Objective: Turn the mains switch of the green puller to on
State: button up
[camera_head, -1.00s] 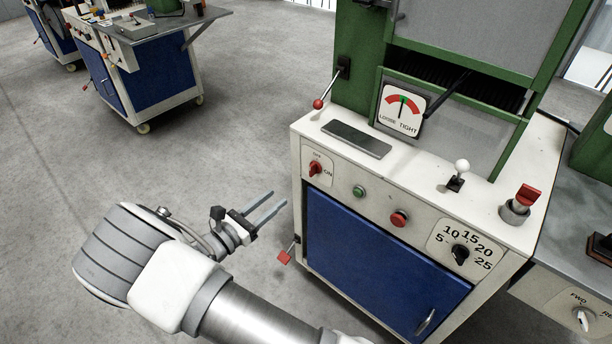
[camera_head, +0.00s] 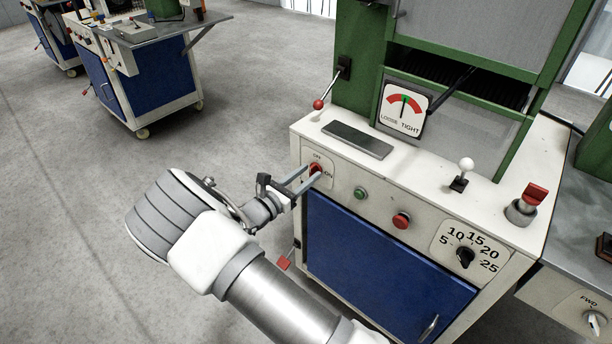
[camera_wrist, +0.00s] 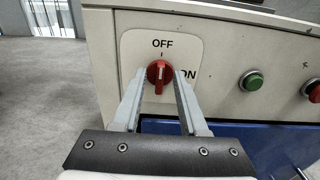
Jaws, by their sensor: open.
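The mains switch (camera_wrist: 160,74) is a red rotary knob on a white plate marked OFF at the top and ON at the right. In the wrist view its white pointer line stands about upright, toward OFF. In the head view the switch (camera_head: 316,169) is partly hidden by my gripper. It sits on the left of the front panel of the green puller (camera_head: 352,110). My gripper (camera_wrist: 161,85) is open, with one finger to each side of the knob. I cannot tell whether the fingers touch it. My gripper also shows in the head view (camera_head: 312,180).
A green button (camera_wrist: 252,81) and a red button (camera_head: 401,220) lie to the right of the switch. A dial numbered 5 to 25 (camera_head: 465,257) is farther right. A red-handled lever (camera_head: 284,263) hangs low at the cabinet's left side.

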grip_shut()
jog(key=shift+m, duration=0.4)
jog(key=m, duration=0.4)
jog(key=shift+s+f+b, duration=0.1)
jog(key=shift+f+b, duration=0.05)
jog(key=shift+b, duration=0.2)
jog(key=m+b, duration=0.1)
jog(key=m, duration=0.3)
jog(key=shift+d+f+m, duration=0.1)
jog(key=shift+m, duration=0.2)
jog(key=shift+f+m+b, duration=0.1)
jog(key=shift+m+b, duration=2.2)
jog(key=shift+m, duration=1.9)
